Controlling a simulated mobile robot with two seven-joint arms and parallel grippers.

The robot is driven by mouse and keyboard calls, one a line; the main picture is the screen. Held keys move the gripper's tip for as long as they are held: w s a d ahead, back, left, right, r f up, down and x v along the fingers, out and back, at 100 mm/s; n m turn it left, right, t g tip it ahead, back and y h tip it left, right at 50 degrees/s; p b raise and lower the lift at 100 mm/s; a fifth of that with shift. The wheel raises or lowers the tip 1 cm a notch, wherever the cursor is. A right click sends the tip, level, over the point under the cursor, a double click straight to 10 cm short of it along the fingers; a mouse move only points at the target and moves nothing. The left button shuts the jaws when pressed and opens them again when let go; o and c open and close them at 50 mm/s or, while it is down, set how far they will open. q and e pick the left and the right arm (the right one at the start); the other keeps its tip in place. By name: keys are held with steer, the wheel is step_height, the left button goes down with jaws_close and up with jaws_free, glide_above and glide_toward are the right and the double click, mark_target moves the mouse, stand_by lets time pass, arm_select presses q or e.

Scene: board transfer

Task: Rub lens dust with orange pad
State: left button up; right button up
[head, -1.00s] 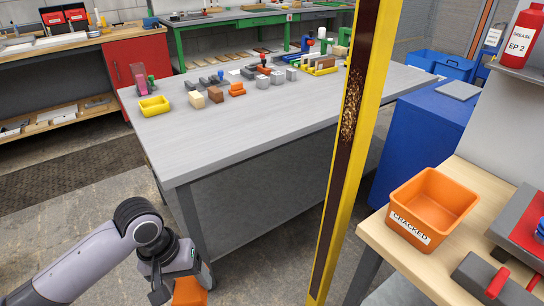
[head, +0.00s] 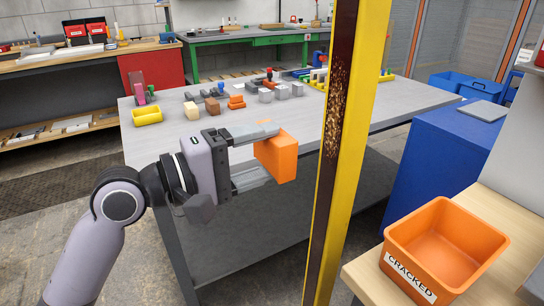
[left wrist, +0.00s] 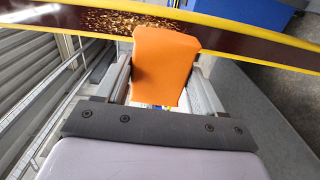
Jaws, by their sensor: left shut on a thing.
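The orange pad (head: 279,156) is a block held in my left gripper (head: 266,154), which is shut on it. The lens is a dark strip (head: 325,200) on a tall yellow post (head: 362,130). A patch of gold-brown dust (head: 337,112) lies on its upper part. In the head view the pad is left of the post, a little lower than the dust, with a gap between. In the left wrist view the pad (left wrist: 165,70) overlaps the strip's edge, and dust (left wrist: 110,24) shows beyond it, mostly to the left. My right gripper is not in view.
An orange bin marked CRACKED (head: 402,272) sits on a wooden bench at the right. A blue cabinet (head: 435,165) stands behind the post. Open floor shows at lower left.

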mark_target(324, 134)
arm_select(q)
steer(key=shift+w+d+r, duration=0.1)
steer(key=shift+w+d, duration=0.2)
steer(key=shift+d, duration=0.05)
steer(key=b+x, duration=0.1)
steer(key=x, duration=0.4)
stand_by(0.6)
steer(key=shift+p+x, duration=0.4)
steer(key=shift+x, duration=0.55)
